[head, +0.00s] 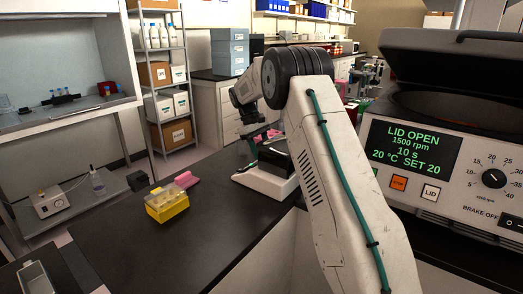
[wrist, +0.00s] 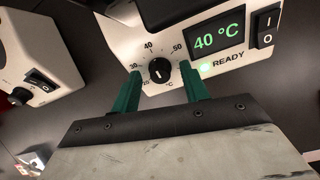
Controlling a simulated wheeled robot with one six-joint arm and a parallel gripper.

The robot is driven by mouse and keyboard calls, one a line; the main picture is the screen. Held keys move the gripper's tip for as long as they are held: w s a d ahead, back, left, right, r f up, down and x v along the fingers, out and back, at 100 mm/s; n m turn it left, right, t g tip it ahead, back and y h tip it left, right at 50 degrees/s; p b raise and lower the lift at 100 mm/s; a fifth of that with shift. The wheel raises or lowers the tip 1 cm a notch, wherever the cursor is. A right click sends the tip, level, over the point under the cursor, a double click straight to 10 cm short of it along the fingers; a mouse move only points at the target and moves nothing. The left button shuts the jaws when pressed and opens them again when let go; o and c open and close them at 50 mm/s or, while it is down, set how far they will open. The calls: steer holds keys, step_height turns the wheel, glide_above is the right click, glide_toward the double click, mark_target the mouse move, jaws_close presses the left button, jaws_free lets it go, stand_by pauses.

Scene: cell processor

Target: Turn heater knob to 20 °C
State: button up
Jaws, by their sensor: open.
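The heater (wrist: 215,68) is a white unit in the wrist view, with a lit display (wrist: 217,41) reading 40 °C and a green light beside READY. Its round black heater knob (wrist: 160,71) has a white pointer mark, which appears to face the 40 side of a scale running from 20 to 50. My gripper (wrist: 161,73) is open, with one teal finger on each side of the knob in the picture. I cannot tell whether either finger touches it. In the head view my arm hides most of the gripper.
A rocker switch (wrist: 266,25) is right of the display. Another white device (wrist: 35,60) stands at left. In the head view, a lid-open centrifuge (head: 440,165) is at right and a yellow tube rack (head: 167,204) sits on the dark bench (head: 165,255).

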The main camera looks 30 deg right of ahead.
jaws_close()
steer(key=shift+n, duration=0.3)
steer(key=n, duration=0.4)
steer(key=shift+d+n+y, duration=0.1)
steer(key=shift+n+y, duration=0.2)
steer(key=n, duration=0.4)
steer(key=shift+w+g, duration=0.1)
steer(key=shift+g, duration=0.3)
steer(key=n, duration=0.7)
steer(key=shift+g+y, duration=0.3)
steer(key=shift+g, duration=0.1)
steer(key=n, duration=0.7)
steer(key=shift+w+f+g, duration=0.1)
steer(key=shift+w+g, duration=0.05)
steer(key=shift+g, duration=0.25)
steer(key=shift+n, duration=0.3)
